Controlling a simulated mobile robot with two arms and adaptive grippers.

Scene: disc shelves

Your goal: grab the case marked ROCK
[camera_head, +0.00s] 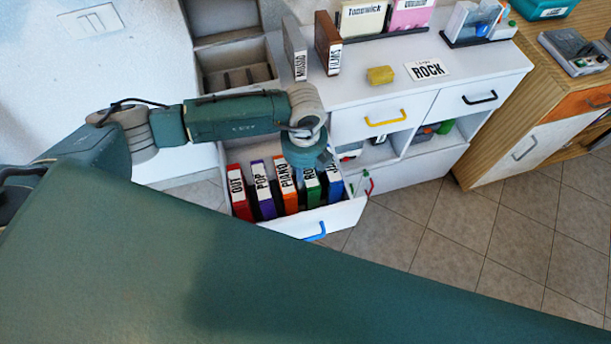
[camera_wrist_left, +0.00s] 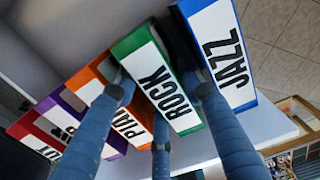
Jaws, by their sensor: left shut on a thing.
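The green ROCK case (camera_head: 310,187) stands in the open drawer (camera_head: 342,217), between the orange PIANO case (camera_head: 287,188) and the blue JAZZ case (camera_head: 335,185). My left gripper (camera_head: 318,168) reaches down from above and hides part of its label. In the left wrist view the green ROCK case (camera_wrist_left: 165,92) is between the blue fingers of my left gripper (camera_wrist_left: 158,84), which is shut on it. One finger is on its PIANO side and another on its JAZZ side. My right gripper is not in view.
The red OUT case (camera_head: 237,193) and purple POP case (camera_head: 262,190) stand in the same drawer. A white ROCK label card (camera_head: 428,69) and a yellow block (camera_head: 381,75) lie on the cabinet top (camera_head: 470,80). Brown FILMS (camera_head: 328,42) and grey MUSIC cases (camera_head: 295,47) stand there.

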